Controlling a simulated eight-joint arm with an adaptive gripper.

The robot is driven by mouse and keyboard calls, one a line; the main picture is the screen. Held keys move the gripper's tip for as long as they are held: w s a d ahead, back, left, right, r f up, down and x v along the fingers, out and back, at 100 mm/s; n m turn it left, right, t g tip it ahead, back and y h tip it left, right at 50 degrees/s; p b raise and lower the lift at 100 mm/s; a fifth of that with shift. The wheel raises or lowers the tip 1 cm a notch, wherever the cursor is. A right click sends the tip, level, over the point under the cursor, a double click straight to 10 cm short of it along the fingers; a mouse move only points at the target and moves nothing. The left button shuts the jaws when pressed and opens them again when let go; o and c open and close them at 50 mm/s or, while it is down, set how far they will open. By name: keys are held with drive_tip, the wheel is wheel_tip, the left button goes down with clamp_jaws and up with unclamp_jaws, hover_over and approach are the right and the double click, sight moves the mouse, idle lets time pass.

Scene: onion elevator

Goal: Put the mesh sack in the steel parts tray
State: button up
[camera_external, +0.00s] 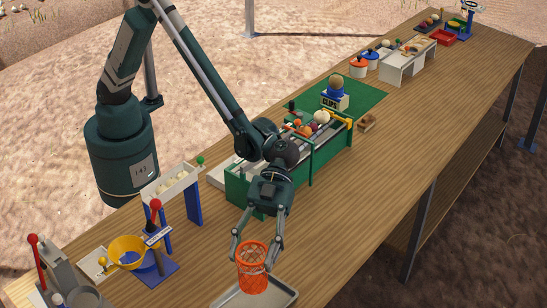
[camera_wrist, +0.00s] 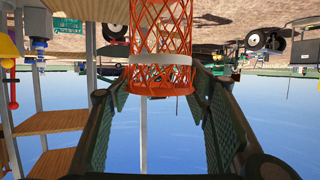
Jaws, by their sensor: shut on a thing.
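The orange mesh sack (camera_external: 253,268) hangs upright between the fingers of my gripper (camera_external: 253,262) in the external view. My gripper is shut on it, with one finger on each side. The steel parts tray (camera_external: 284,297) is a shallow grey tray on the table, in the external view directly below and behind the sack. I cannot tell whether the sack's bottom touches the tray. In the wrist view the mesh sack (camera_wrist: 160,40) with a pale band stands between the two fingers of my gripper (camera_wrist: 160,90).
Left of the tray stand a yellow bowl (camera_external: 127,252) on a blue-based stand and a grey device with a red-knobbed lever (camera_external: 42,262). A green conveyor-like machine (camera_external: 290,160) stands behind my gripper. The wooden table (camera_external: 400,165) is clear to the right.

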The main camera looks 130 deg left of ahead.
sight(250, 291)
drive_tip(key=shift+f, duration=0.1)
drive_tip(key=shift+f+b, duration=0.7)
drive_tip(key=shift+f, duration=2.3)
drive_tip(key=shift+f+b, duration=0.45)
drive_tip(key=shift+f, duration=1.6)
drive_tip(key=o, duration=0.8)
drive_tip(key=shift+o, duration=0.2)
drive_tip(key=shift+r, duration=0.2)
drive_tip(key=shift+a+r, duration=0.1)
drive_tip(key=shift+a, duration=0.05)
drive_tip(key=p+v, duration=0.2)
drive_tip(key=v, duration=0.9)
drive_tip(key=shift+s+a, duration=0.2)
drive_tip(key=shift+a, duration=0.1)
